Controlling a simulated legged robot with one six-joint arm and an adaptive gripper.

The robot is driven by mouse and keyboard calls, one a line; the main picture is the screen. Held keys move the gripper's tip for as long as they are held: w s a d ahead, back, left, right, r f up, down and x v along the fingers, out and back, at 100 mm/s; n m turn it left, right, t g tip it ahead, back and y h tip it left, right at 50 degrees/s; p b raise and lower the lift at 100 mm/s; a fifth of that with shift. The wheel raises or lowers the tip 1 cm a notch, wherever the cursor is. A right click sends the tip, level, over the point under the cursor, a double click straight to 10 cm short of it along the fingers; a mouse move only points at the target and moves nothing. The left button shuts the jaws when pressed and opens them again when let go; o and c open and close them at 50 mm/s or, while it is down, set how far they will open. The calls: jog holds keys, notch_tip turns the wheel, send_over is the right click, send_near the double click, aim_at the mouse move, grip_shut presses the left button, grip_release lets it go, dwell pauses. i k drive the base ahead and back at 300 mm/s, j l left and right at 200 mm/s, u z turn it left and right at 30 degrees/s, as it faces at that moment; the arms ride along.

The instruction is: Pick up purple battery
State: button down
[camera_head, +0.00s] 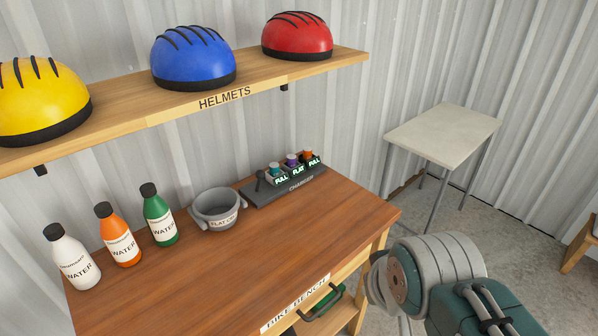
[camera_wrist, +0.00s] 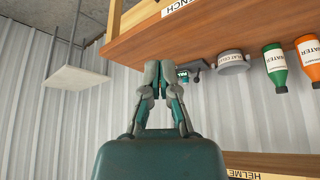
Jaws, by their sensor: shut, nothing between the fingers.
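The purple battery (camera_head: 292,160) stands in the middle slot of the dark charger (camera_head: 262,192), above a "FLAT" label. A teal battery (camera_head: 275,169) stands to its left and an orange battery (camera_head: 308,155) to its right, both above "FULL" labels. My gripper (camera_wrist: 160,72) is shut and empty in the wrist view, whose picture is upside down. It is apart from the purple battery. In that view the fingers cover part of the charger, and I cannot make out the purple battery. In the head view my arm is at the lower right, off the bench's right end.
The wooden bench (camera_head: 190,270) also bears a grey "FLAT" bowl (camera_head: 218,212) and white (camera_head: 72,262), orange (camera_head: 120,240) and green (camera_head: 160,220) water bottles. A helmet shelf (camera_head: 270,84) overhangs the back. A pale table (camera_head: 445,135) stands at right. The bench's front is clear.

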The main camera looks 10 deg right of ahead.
aim_at(290, 158)
jog(key=i+l+u, duration=0.2)
jog(key=l, duration=0.5)
jog(key=l+u, duration=0.15)
jog(key=l, duration=0.55)
